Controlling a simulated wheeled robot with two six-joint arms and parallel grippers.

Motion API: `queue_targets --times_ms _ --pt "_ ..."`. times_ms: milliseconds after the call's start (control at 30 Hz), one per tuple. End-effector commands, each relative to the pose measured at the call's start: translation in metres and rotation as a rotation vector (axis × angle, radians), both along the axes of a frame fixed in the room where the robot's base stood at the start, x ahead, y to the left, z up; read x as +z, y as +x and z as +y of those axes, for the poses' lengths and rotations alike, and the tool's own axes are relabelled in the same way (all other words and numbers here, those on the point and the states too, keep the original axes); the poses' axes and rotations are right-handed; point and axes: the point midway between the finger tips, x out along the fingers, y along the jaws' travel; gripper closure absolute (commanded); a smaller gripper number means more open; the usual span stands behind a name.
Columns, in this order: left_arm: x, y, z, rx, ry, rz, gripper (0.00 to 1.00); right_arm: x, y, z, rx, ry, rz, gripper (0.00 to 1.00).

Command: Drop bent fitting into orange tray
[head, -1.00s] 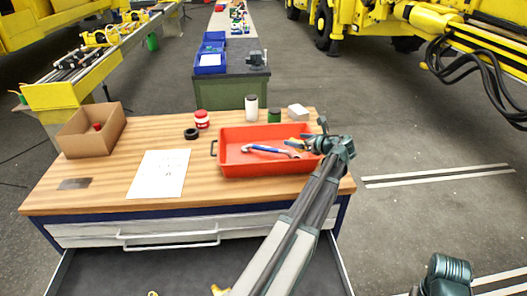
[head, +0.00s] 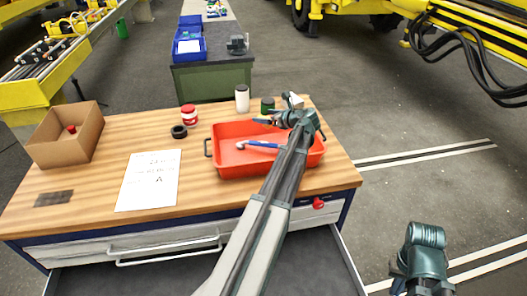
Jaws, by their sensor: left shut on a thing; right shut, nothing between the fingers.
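The orange tray (head: 228,166) lies on the right part of the wooden worktop. A hammer-like tool with a blue handle (head: 262,144) lies in it. My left gripper (head: 272,121) is over the back right part of the tray, its fingers pointing left. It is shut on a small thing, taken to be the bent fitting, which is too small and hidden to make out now. My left forearm covers the tray's right part. My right gripper (head: 398,284) is low at the right, away from the worktop, shut and empty; its fingers show only partly.
Behind the tray stand a white bottle (head: 242,98), a green can (head: 267,105) and a red-and-white jar (head: 189,115). A black ring (head: 179,132), paper sheet (head: 149,181) and cardboard box (head: 67,140) are left of it. An open drawer (head: 190,277) juts out in front.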

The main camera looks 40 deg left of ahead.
Motion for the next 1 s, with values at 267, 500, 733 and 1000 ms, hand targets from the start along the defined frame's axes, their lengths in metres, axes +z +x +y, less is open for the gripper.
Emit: queue_targets --times_ms 267,500,733,1000 --pt "-0.035 0.000 0.000 0.000 0.001 0.000 0.81 -0.035 0.000 0.000 -0.001 0.000 0.000 1.00" --pt "-0.053 0.000 0.000 0.000 0.001 0.000 0.81 -0.053 0.000 0.000 -0.002 0.000 0.000 1.00" --pt "-0.052 0.000 0.000 0.000 0.001 0.000 0.81 -0.052 0.000 0.000 -0.002 0.000 0.000 1.00" --pt "-0.052 0.000 0.000 0.000 0.000 0.000 0.00 -0.052 0.000 0.000 -0.002 0.000 0.000 1.00"
